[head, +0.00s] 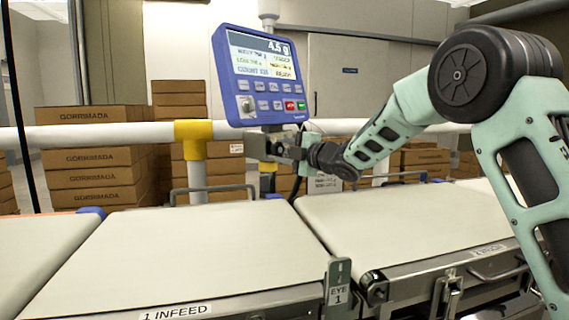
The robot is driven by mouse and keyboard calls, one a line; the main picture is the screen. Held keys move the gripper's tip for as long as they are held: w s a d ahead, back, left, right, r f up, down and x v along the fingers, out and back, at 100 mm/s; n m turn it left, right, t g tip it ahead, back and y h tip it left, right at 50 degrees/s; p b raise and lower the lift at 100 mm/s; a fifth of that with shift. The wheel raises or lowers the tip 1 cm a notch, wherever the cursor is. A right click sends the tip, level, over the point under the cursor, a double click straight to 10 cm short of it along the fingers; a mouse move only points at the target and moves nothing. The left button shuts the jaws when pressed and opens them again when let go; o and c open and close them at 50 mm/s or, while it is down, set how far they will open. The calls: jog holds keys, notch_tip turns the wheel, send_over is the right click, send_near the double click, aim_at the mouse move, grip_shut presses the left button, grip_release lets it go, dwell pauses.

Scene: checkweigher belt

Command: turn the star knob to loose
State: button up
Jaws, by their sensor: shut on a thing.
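My mint-green arm reaches in from the right, and my gripper (272,147) is at the post just under the blue display unit. Its jaws are shut on the star knob at the clamp there. The knob itself is mostly hidden by the jaws, so its turn position and any markings cannot be read. The blue display unit (262,77) stands above on the post, upright and slightly turned, with a lit screen reading about 4.5 g and rows of buttons, including a red and a green one.
The infeed belt (170,255) and the weigh belt (410,225) lie below, both bare. A white rail (100,135) with a yellow joint (193,130) runs behind. A black knob (375,287) and an "EYE 1" bracket (339,290) stand at the front edge. Stacked cartons (90,158) fill the back.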

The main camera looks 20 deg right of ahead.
jog(key=shift+f+n+b, duration=0.15)
jog(key=shift+n+b, duration=0.4)
jog(key=shift+n, duration=0.15)
jog(key=o, duration=1)
jog(key=v, duration=1.7)
jog(key=shift+s+p, duration=0.2)
jog(key=shift+p, duration=0.1)
